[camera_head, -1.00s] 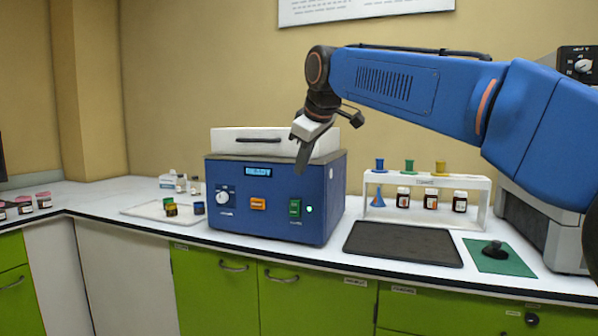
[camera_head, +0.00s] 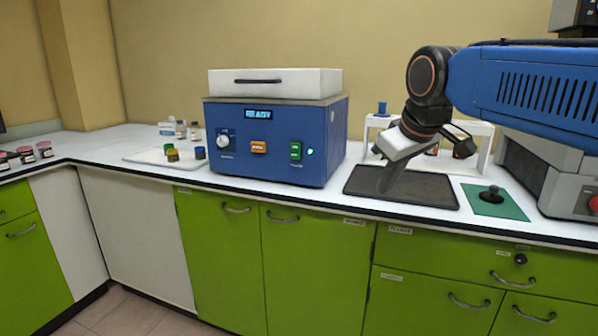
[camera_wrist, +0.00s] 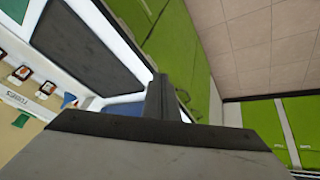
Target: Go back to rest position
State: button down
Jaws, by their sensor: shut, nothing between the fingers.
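My gripper (camera_head: 386,180) shows in the head view at the right of centre, its fingers together and pointing down. It appears in front of the black mat and the white rack, and nothing is held. In the wrist view, the closed fingers (camera_wrist: 158,98) stick up from the grey gripper body, with the bench edge and green cabinets beyond. My blue arm reaches in from the right edge of the head view.
A blue machine (camera_head: 270,150) with a lit READY display and white lid (camera_head: 275,83) stands left of my gripper. The white rack (camera_head: 485,150) is partly hidden behind my gripper. A black mat (camera_head: 425,190) and green mat (camera_head: 510,207) lie at right. Small coloured caps (camera_head: 171,154) lie on a white tray at left.

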jog(key=s+d+f+m, duration=0.3)
jog(key=s+d+f, duration=0.2)
jog(key=s+f, duration=0.5)
jog(key=s+d+f+m+g+h, duration=0.1)
jog(key=s+d+f+m, duration=0.2)
jog(key=s+f, duration=0.8)
notch_tip(320, 180, down, 3)
jog(key=shift+s+d+f, duration=0.1)
jog(key=shift+s+d, duration=0.05)
jog(key=shift+d, duration=1)
